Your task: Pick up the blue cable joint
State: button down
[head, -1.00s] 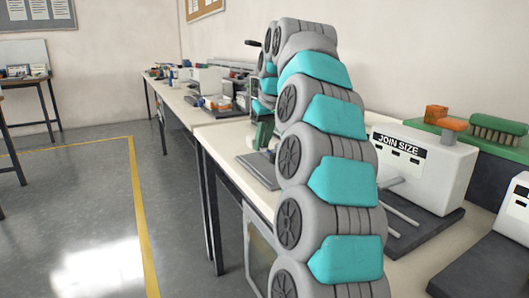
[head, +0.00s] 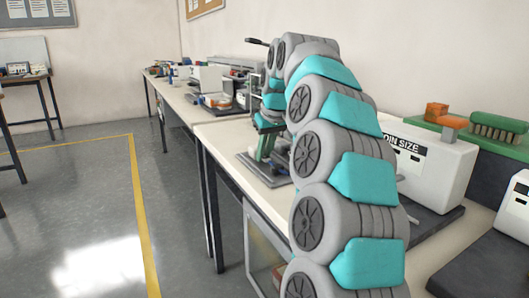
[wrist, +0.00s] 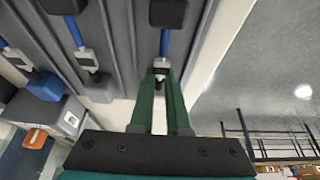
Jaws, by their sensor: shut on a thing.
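In the wrist view, the blue cable joint (wrist: 164,42) shows as a short blue length with a white and black end piece, running up to a black block. My gripper (wrist: 161,76) has two dark green fingers, and their tips are closed around that end piece. The fingertips hide part of its sides. The joint still lies against the grey ridged fixture (wrist: 125,50); I cannot tell whether it is lifted. In the head view, my gripper (head: 265,146) points down over the bench, and the joint cannot be made out there.
Two similar blue-cabled pieces (wrist: 76,32) (wrist: 22,62) lie to the left on the fixture. In the head view, a white machine (head: 433,170) and a green brush (head: 498,130) are right of my arm. The bench (head: 225,150) has clear surface at its left edge.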

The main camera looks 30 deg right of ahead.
jog(key=c, duration=0.9)
grip_release()
jog(key=p+v, duration=0.2)
jog(key=v, duration=1)
jog(key=shift+r+p, duration=0.2)
jog(key=shift+p, duration=0.2)
